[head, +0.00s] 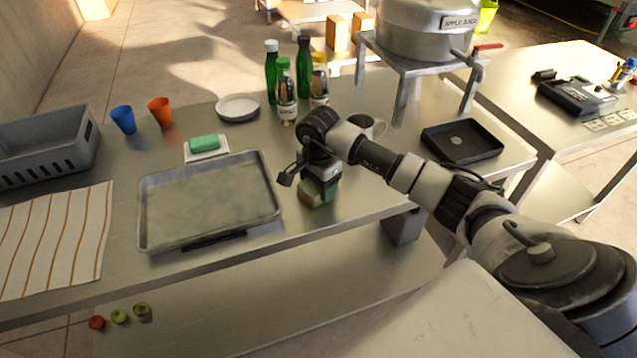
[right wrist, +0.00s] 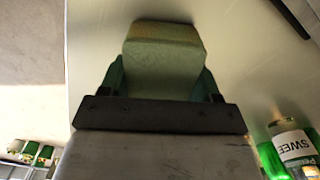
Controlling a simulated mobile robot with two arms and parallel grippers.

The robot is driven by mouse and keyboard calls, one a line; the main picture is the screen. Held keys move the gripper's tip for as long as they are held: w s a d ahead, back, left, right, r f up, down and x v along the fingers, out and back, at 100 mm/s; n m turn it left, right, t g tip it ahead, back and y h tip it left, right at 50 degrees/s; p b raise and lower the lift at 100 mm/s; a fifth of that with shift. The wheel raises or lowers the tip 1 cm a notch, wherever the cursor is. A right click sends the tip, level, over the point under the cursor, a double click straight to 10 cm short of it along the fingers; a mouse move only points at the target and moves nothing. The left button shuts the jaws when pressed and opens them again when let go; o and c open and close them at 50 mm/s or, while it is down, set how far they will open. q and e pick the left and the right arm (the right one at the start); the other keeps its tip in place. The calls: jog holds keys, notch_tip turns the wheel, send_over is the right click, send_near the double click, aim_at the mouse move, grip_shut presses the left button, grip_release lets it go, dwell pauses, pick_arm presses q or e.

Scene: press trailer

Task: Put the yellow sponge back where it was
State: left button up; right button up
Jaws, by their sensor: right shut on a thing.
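My right gripper (head: 320,184) is shut on the yellow sponge (head: 309,199), low over the steel table, right of the metal tray. I cannot tell whether the sponge touches the table top. In the right wrist view the sponge (right wrist: 164,60) looks dull yellow-green and sits between the two green fingers of the gripper (right wrist: 162,80). A green block (head: 204,142), like another sponge, lies on a small white dish (head: 206,155) behind the tray. My left gripper is not in view.
The metal tray (head: 208,200) is empty. Bottles (head: 287,92), a mug (head: 367,127) and a large juice pot on a stand (head: 405,52) are behind the gripper. A black tray (head: 462,141) is at right, a grey crate (head: 45,148) at left. Bare table lies around the gripper.

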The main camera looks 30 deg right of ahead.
jog(key=shift+f, duration=0.25)
jog(key=o, duration=0.8)
jog(key=shift+r, duration=0.1)
jog(key=shift+o, duration=0.2)
jog(key=shift+r, duration=0.4)
notch_tip(320, 180, up, 12)
jog(key=b, duration=0.1)
jog(key=shift+f, duration=0.2)
